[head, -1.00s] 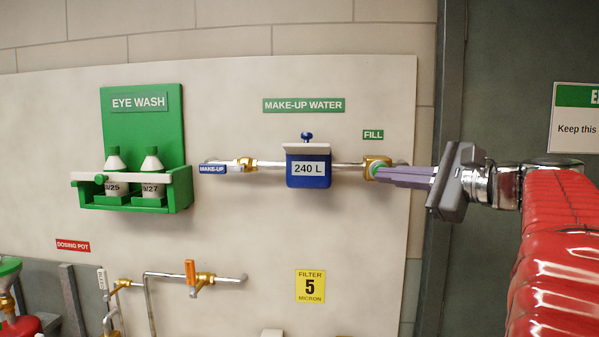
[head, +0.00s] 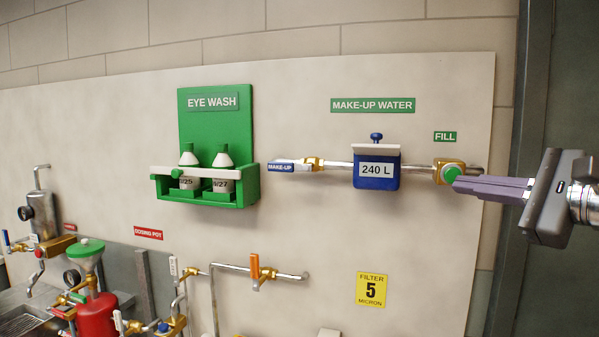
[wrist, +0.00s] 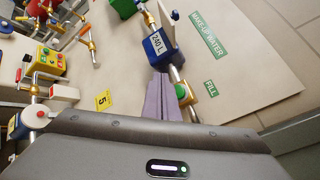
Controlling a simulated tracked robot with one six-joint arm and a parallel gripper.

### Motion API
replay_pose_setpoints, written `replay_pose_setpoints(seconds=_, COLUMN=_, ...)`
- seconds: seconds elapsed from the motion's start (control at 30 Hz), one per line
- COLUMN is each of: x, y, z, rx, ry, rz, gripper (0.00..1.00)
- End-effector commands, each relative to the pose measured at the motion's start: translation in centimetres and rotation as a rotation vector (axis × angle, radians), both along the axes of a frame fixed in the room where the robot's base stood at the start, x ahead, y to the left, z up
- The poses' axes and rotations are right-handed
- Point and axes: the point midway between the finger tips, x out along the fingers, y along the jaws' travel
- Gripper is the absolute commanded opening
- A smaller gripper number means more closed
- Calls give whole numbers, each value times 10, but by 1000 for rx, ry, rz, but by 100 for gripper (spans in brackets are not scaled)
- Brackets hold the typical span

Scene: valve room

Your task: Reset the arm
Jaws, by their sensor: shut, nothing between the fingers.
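My gripper (head: 460,186) is at the right of the head view, its purple fingers together and empty, pointing left. In the picture its fingertips overlap the lower edge of the green FILL button (head: 451,174) on its brass fitting; I cannot tell whether they touch. In the wrist view the shut fingers (wrist: 160,82) reach up the picture beside the green button (wrist: 182,91), with the blue 240 L box (wrist: 157,46) just beyond. The blue 240 L meter box (head: 377,172) hangs on the pipe to the left of the fingers.
The eye wash station (head: 216,140) holds two bottles at the left of the panel. A pipe with an orange-handled valve (head: 256,268) sits below. A red dosing pot (head: 96,314) with a green funnel stands at lower left. A dark door frame (head: 512,180) is at right.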

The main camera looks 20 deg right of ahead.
Motion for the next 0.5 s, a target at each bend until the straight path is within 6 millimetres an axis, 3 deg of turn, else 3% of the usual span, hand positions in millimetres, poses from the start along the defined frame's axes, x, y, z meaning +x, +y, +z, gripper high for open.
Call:
replay_pose_setpoints(seconds=0.17, x=5, y=3, z=-10, rx=0, ry=23, rz=12, gripper=0)
replay_pose_setpoints(seconds=0.27, x=15, y=9, z=-33, rx=3, ry=73, rz=41, gripper=0)
replay_pose_setpoints(seconds=0.5, x=46, y=49, z=-130, rx=-36, ry=291, rz=175, gripper=0)
